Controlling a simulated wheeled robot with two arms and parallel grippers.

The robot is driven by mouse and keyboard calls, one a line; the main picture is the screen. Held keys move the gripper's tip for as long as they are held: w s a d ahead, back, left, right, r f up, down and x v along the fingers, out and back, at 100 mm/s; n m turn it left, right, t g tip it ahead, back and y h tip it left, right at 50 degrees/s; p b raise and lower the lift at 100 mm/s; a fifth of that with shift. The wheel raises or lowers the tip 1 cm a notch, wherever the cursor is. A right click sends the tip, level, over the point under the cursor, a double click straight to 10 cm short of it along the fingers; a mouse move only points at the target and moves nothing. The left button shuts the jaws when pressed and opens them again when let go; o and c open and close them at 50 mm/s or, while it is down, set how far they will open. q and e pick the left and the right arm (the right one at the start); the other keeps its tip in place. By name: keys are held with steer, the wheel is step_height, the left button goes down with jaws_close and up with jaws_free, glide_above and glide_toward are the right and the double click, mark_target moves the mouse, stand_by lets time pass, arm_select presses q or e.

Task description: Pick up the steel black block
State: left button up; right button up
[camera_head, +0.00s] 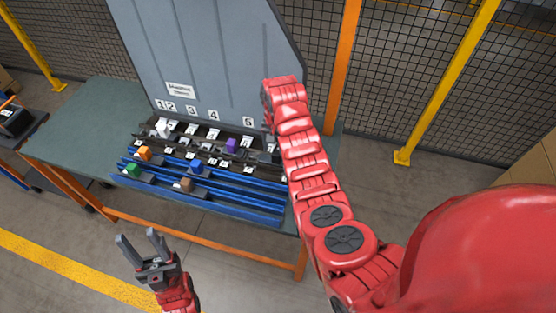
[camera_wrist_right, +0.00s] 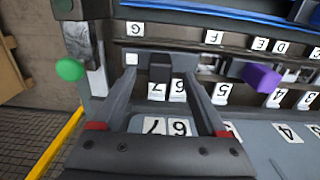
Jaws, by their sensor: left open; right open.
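A dark block (camera_wrist_right: 160,68), which looks like the steel black block, stands between the fingertips of my right gripper (camera_wrist_right: 161,62) in the right wrist view, behind labels 7 and 6. The right gripper is open with a finger on either side; I cannot tell whether they touch the block. In the head view my right arm covers the right gripper and most of that end of the rack. My left gripper (camera_head: 138,237) is open and empty, in front of the table and low at the left.
The green table (camera_head: 85,120) carries a dark rack and blue rails (camera_head: 235,200). A purple block (camera_head: 232,145) also shows in the right wrist view (camera_wrist_right: 262,78). White, orange, green, blue and brown blocks sit further left. A grey panel (camera_head: 205,60) rises behind.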

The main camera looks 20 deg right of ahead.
mark_target(277, 152)
steer(key=shift+f+p, duration=0.6)
steer(key=shift+f, duration=1)
jaws_close()
steer(key=shift+r, duration=0.1)
